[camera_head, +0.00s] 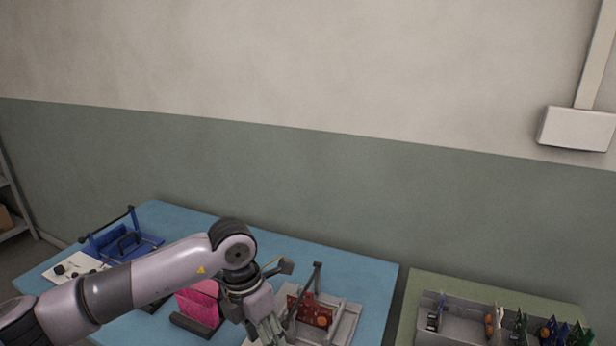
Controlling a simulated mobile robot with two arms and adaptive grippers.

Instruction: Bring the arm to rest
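My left arm (165,273) reaches in from the left and bends at its wrist over the blue table. My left gripper (268,328) points down in front of a grey tray, near the bottom edge of the view. Its fingertips are small and partly cut off, so I cannot tell whether it is open or shut. My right gripper is not in view.
The blue table (365,268) holds a blue fixture (118,243), a pink object (199,304) and a grey tray (347,325) with a red board (313,312). A grey bin (462,306) with several boards stands on a green table (426,284) at right. A wall rises behind.

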